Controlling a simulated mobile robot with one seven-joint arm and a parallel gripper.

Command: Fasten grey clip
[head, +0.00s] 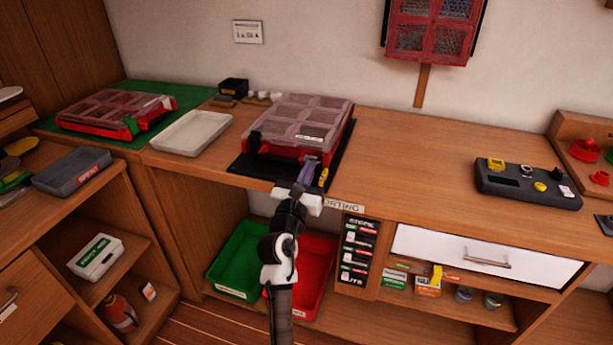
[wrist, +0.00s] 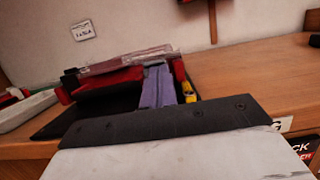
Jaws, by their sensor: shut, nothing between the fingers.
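A red case with a clear, compartmented lid (head: 300,120) lies on a black mat (head: 243,168) on the bench; its lid looks down. The case also shows in the wrist view (wrist: 110,79). A dark clip (head: 254,138) is at its front left corner; I cannot tell if it is the grey clip or whether it is fastened. My gripper (head: 309,162) has purple-grey fingers, shut and empty, at the right part of the case's front. In the wrist view the fingers (wrist: 158,72) hide part of that front; contact is unclear. A yellow piece (head: 323,178) is just right of them.
A white tray (head: 192,132) stands left of the mat. Another red case (head: 115,110) lies on a green mat at the far left. A dark block with small parts (head: 528,188) is on the right. The bench between is clear. Green (head: 239,262) and red bins are below.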

